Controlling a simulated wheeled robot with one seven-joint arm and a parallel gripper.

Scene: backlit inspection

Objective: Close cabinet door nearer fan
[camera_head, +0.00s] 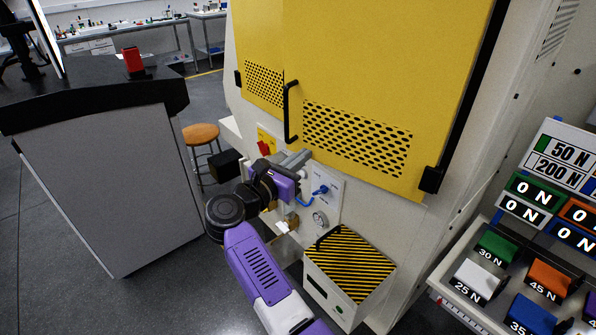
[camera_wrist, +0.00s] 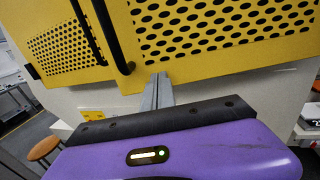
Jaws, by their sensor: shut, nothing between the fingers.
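A yellow cabinet has a right door (camera_head: 385,75) and a left door (camera_head: 262,45), both with perforated panels low down. The right door's free edge appears to stand forward of the left door, partly covering it. A black handle (camera_head: 291,112) is on the right door near that edge. In the wrist view, the right door (camera_wrist: 225,55) and left door (camera_wrist: 65,65) each show a dark handle near the seam. My gripper (camera_head: 303,157) is shut and empty, just below the right door's lower left corner. Its fingers also show in the wrist view (camera_wrist: 157,90). I cannot identify a fan.
A grey console (camera_head: 120,180) and wooden stool (camera_head: 202,135) are left. A labelled weight rack (camera_head: 500,275) is right.

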